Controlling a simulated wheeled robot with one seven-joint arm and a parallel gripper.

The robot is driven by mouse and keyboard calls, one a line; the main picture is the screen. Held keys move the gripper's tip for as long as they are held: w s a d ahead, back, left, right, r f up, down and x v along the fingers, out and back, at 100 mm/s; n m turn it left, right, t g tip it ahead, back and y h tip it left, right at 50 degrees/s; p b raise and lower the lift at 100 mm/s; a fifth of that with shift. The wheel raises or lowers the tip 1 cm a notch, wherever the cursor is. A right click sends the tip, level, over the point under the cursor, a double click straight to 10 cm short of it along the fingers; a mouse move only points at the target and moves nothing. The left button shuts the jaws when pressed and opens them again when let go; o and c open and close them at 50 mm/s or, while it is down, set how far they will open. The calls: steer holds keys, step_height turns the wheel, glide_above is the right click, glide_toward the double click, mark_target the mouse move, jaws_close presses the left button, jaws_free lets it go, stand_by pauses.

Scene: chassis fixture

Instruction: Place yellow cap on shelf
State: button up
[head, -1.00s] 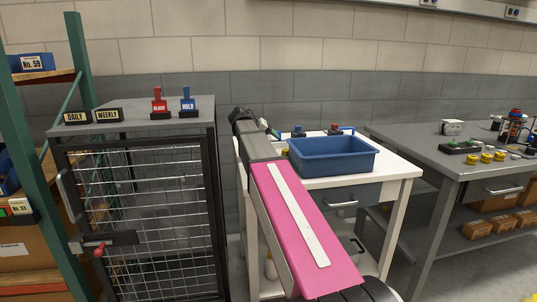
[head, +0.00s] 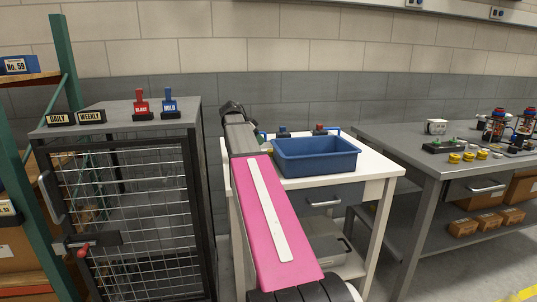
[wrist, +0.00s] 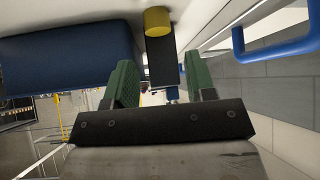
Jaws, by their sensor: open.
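A yellow cap (wrist: 157,21) shows at the top of the wrist view, at the end of a dark upright-looking piece (wrist: 163,62). My gripper (wrist: 160,70) is open, with its two green-lined fingers on either side of that dark piece. The cap lies beyond the fingertips, and I see no contact. Several yellow caps (head: 468,157) sit on the grey bench at right. A lower shelf (head: 475,231) runs under that bench.
A blue bin (head: 315,158) stands on the white table, right of my arm; it also shows in the wrist view (wrist: 70,55). A blue handle-like bar (wrist: 275,40) is at right there. A mesh cabinet (head: 130,210) with red and blue stamps stands left. A green-post rack is farther left.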

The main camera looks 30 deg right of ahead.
mark_target(270, 150)
steer(key=x, duration=0.8)
steer(key=shift+s+d, duration=0.2)
steer(key=shift+d, duration=0.15)
steer(key=c, duration=0.7)
steer(key=shift+r, duration=0.15)
steer(key=shift+c, duration=0.2)
